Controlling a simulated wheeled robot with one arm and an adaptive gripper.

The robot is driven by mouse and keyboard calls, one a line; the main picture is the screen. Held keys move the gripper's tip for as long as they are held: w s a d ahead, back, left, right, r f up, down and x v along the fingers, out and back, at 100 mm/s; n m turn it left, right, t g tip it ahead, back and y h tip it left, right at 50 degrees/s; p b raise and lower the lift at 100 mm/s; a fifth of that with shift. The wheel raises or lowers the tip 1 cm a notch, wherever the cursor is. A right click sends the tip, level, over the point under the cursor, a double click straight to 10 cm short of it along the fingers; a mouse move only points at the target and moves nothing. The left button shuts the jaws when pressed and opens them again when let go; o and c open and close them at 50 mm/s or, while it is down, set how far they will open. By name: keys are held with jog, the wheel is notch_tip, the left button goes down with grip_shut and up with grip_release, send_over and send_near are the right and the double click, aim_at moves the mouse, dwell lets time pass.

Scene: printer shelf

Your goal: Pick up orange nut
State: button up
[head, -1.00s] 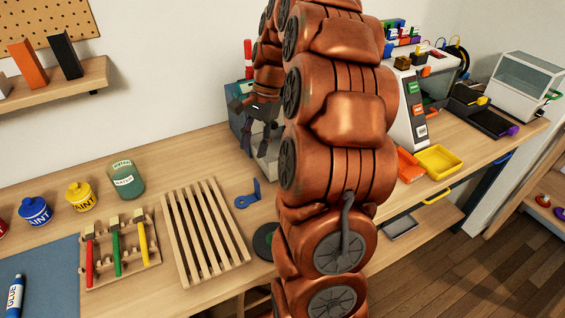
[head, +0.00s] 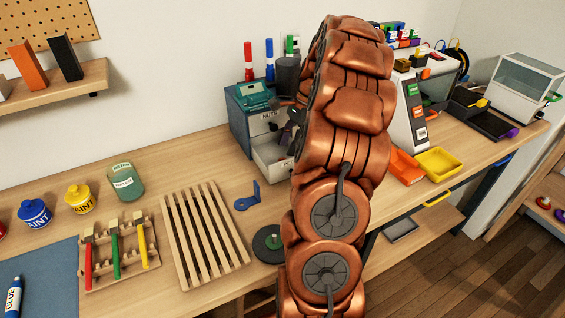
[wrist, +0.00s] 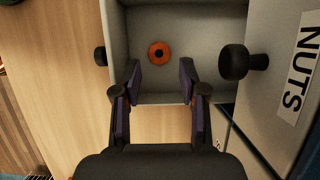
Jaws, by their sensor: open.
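The orange nut (wrist: 160,53) lies on the floor of an open, pale grey drawer (wrist: 202,18) in the wrist view. My gripper (wrist: 162,75) is open, its two fingers apart over the drawer's edge, with the nut just beyond the fingertips and between their lines. Nothing is between the fingers. In the head view the open drawer (head: 267,152) sticks out of the small blue-grey cabinet; my arm hides part of it and most of my gripper, and the nut cannot be seen there.
A drawer front labelled NUTS (wrist: 297,75) with a dark knob (wrist: 235,62) stands right of the open drawer. The cabinet (head: 238,125) carries a teal box (head: 254,96) and marker pens. A blue bracket (head: 247,197) and wooden slatted rack (head: 203,235) lie on the bench.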

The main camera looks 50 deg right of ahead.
jog(key=shift+p+x, duration=0.75)
jog(key=shift+x, duration=1.75)
jog(key=shift+s+d, duration=0.1)
jog(key=shift+d, duration=0.05)
jog(key=c, duration=0.6)
